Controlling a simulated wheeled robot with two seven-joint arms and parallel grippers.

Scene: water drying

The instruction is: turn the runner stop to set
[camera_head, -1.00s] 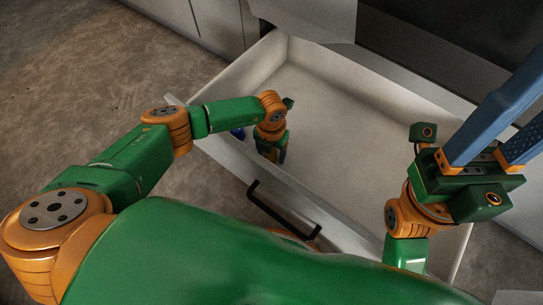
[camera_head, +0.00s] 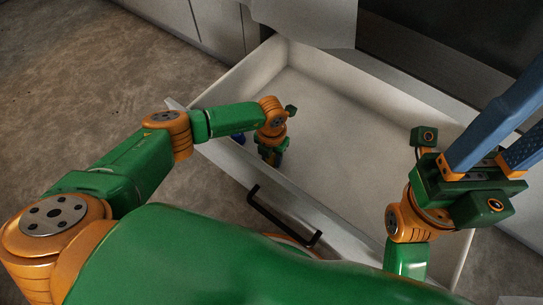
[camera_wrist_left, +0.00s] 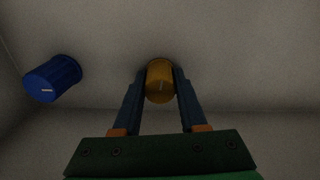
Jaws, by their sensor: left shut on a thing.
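An orange-yellow round knob (camera_wrist_left: 160,82) with a short pale mark sits on the pale inner wall in the left wrist view. The two blue fingers of my left gripper (camera_wrist_left: 160,75) are shut on it from both sides. A ribbed blue knob (camera_wrist_left: 53,78) with a white mark is to its left; a bit of it shows in the head view (camera_head: 238,136). Which knob is the runner stop is not labelled. In the head view my left gripper (camera_head: 270,155) points down inside the drawer's near wall. My right gripper (camera_head: 500,125) has its fingers apart; their tips leave the picture.
The pulled-out white drawer (camera_head: 345,110) looks empty across its floor. Its black handle (camera_head: 283,215) is on the outer front face. Cabinet doors (camera_head: 215,25) are behind, and brown floor (camera_head: 80,80) lies open at left.

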